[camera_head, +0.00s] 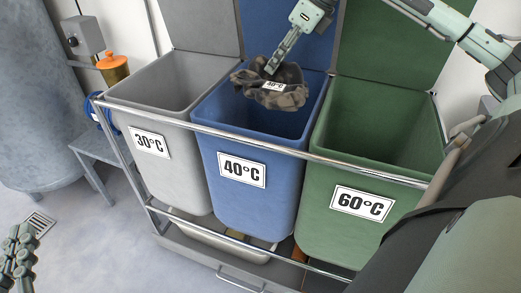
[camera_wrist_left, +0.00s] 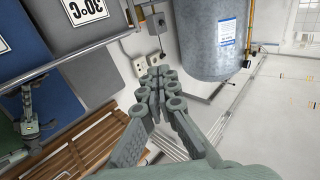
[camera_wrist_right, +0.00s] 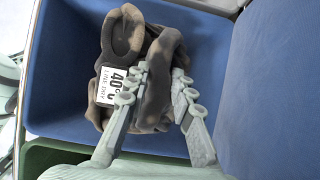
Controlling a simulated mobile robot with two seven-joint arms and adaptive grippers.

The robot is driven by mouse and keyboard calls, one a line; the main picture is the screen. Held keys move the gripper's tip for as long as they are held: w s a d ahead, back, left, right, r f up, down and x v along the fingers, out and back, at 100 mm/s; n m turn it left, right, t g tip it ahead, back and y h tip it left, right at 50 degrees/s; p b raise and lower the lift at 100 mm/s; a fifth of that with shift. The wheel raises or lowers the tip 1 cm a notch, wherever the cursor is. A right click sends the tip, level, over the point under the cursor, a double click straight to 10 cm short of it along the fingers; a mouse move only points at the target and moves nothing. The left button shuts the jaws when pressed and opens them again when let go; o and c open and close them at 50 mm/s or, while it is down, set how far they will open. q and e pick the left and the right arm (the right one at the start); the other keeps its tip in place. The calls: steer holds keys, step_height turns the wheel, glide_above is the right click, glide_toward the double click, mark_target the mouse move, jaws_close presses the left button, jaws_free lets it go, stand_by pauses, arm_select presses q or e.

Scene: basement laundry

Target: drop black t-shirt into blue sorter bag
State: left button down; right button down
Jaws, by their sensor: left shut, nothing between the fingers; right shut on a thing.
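The black t-shirt (camera_head: 270,84) is a crumpled dark bundle with a white 40°C tag. My right gripper (camera_head: 272,68) is shut on it and holds it over the open mouth of the blue sorter bag (camera_head: 235,205). In the right wrist view, the t-shirt (camera_wrist_right: 130,35) is pinched between the fingers of the right gripper (camera_wrist_right: 158,85), with the blue bag's walls (camera_wrist_right: 62,75) around it. The blue bag is the middle one, labelled 40°C. My left gripper (camera_head: 20,250) is shut and empty at the lower left, away from the bags; its fingers (camera_wrist_left: 163,85) show in the left wrist view.
A grey bag (camera_head: 180,180) labelled 30°C stands left of the blue one, and a green bag (camera_head: 325,225) labelled 60°C stands right. A metal rail (camera_head: 260,144) runs along their fronts. A small table (camera_head: 95,150) and grey tank (camera_head: 35,100) are at left.

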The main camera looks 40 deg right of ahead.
arm_select(q)
steer(key=shift+s+d+r+t, duration=0.1)
steer(key=shift+d+r+t, duration=0.15)
steer(key=shift+r, duration=0.35)
arm_select(e)
steer(key=shift+f, duration=0.1)
arm_select(q)
steer(key=shift+a, duration=0.1)
arm_select(e)
steer(key=c, duration=1.2)
jaws_free()
arm_select(q)
steer(key=shift+f, duration=0.1)
arm_select(e)
steer(key=v, duration=1.2)
steer(key=shift+w, duration=0.1)
